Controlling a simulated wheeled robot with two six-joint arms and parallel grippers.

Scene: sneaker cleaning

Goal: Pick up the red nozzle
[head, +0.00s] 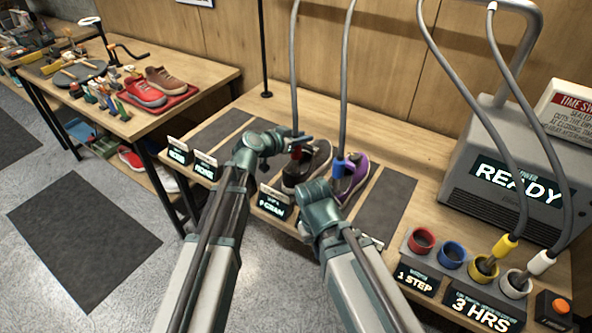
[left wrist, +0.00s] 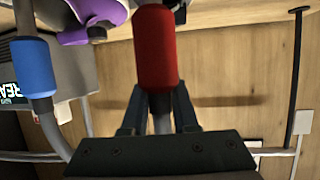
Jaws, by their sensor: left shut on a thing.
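The red nozzle (head: 296,154) hangs on a grey hose over the dark grey shoe (head: 312,166) on the bench. My left gripper (head: 298,142) is shut on it. In the left wrist view the red nozzle (left wrist: 155,48) stands out beyond the fingers (left wrist: 159,100), with its hose running between them. Whether the nozzle touches the shoe is unclear. My right gripper is by the blue nozzle (head: 340,167) at the purple shoe (head: 356,174); its fingers are hidden behind the wrist, so its state does not show.
A holder (head: 408,259) at the right has red and blue cups; yellow and white nozzles (head: 505,246) stand in two other cups. A grey machine (head: 510,160) reads READY. Hoses hang over the bench. The dark mat (head: 384,206) right of the purple shoe is bare.

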